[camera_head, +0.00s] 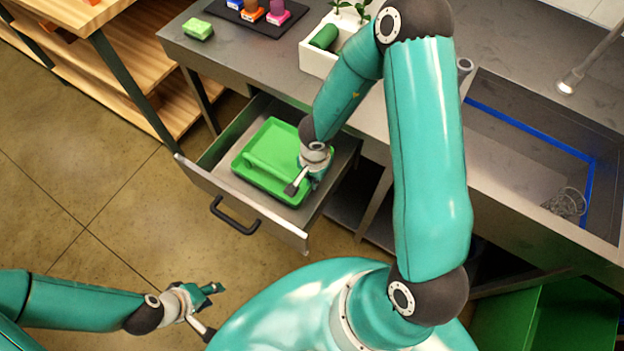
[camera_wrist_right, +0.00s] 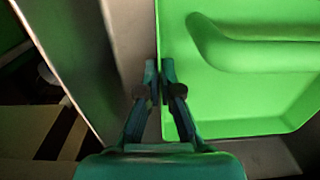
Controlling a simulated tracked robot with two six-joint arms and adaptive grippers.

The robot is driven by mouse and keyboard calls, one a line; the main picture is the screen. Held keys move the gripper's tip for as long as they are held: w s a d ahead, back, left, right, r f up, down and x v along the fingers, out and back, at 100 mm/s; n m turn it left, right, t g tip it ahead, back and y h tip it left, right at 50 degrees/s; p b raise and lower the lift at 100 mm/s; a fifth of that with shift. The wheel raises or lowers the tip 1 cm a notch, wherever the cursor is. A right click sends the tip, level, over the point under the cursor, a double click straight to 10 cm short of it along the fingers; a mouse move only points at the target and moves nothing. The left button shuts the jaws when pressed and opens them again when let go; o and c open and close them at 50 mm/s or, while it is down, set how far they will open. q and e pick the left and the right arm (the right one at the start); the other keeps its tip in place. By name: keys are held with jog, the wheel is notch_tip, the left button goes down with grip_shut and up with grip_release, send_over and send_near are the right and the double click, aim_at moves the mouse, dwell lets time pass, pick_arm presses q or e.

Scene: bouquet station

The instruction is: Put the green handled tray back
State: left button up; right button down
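The green handled tray (camera_head: 248,165) lies in the open drawer (camera_head: 222,192), with a raised bar-like handle (camera_head: 272,174) across it. In the right wrist view, the tray (camera_wrist_right: 215,105) fills the right side. My right gripper (camera_head: 312,182) is at the tray's right edge in the head view. Its fingers (camera_wrist_right: 159,78) are nearly together, one on each side of the tray's rim, and look closed on it. My left gripper (camera_head: 212,289) is low at the left, over the floor and away from the tray. Its finger gap is not clear.
The drawer has a dark front handle (camera_head: 235,216) and is pulled out from the grey counter (camera_head: 250,55). A white box (camera_head: 318,58), a green sponge (camera_head: 198,28) and a dark mat with small colored items stand above. A sink (camera_head: 545,150) is at right.

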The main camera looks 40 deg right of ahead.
jog(key=c, duration=1.3)
grip_release()
notch_tip(320, 180, up, 12)
jog(key=p, duration=0.7)
jog(key=shift+s+d+r, duration=0.1)
jog(key=shift+s, duration=0.05)
